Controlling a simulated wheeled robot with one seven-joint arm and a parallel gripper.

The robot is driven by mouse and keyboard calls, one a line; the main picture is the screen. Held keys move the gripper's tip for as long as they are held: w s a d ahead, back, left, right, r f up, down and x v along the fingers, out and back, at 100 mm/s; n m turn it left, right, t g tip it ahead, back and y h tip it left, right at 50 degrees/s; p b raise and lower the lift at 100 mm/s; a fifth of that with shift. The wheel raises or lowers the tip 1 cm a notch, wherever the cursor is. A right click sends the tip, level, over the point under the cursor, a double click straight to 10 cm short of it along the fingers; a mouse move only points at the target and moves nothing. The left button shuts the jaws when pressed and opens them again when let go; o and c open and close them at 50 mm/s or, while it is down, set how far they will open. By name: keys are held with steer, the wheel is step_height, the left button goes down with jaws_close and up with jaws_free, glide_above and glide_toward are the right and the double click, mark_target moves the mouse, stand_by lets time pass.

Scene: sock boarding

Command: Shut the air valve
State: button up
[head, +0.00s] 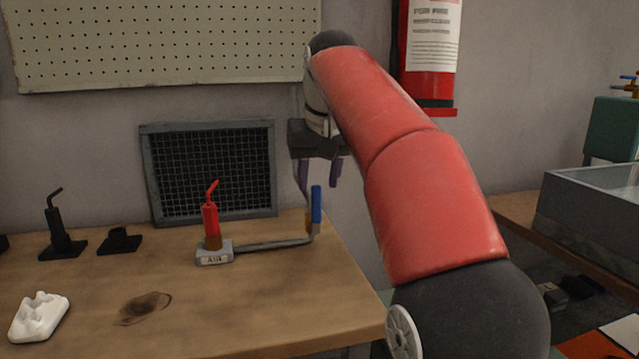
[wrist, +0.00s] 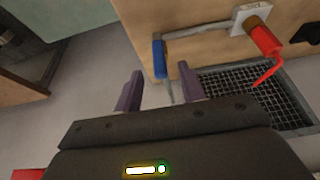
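The air valve has a blue lever handle (head: 316,204), standing upright at the right edge of the workbench. Its brass-coloured body (head: 309,224) sits at the end of a grey pipe (head: 270,245) from a small block labelled AIR (head: 214,255), which bears a red nozzle (head: 211,220). My gripper (head: 319,180) is open and empty, pointing down just above the handle. In the wrist view the handle (wrist: 159,60) shows between and beyond the two purple fingertips of my gripper (wrist: 160,69). I cannot tell whether a finger touches it.
A framed mesh grille (head: 215,170) leans on the wall behind. A fire extinguisher (head: 430,50) hangs behind my arm.

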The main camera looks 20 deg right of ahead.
mark_target(315, 202)
steer(key=shift+w+d+r, duration=0.1)
steer(key=shift+w, duration=0.4)
steer(key=shift+w+f, duration=0.15)
steer(key=shift+f, duration=0.15)
steer(key=x, duration=0.6)
steer(key=shift+w+f, duration=0.15)
steer(key=shift+f, duration=0.2)
steer(key=shift+c, duration=0.4)
jaws_close()
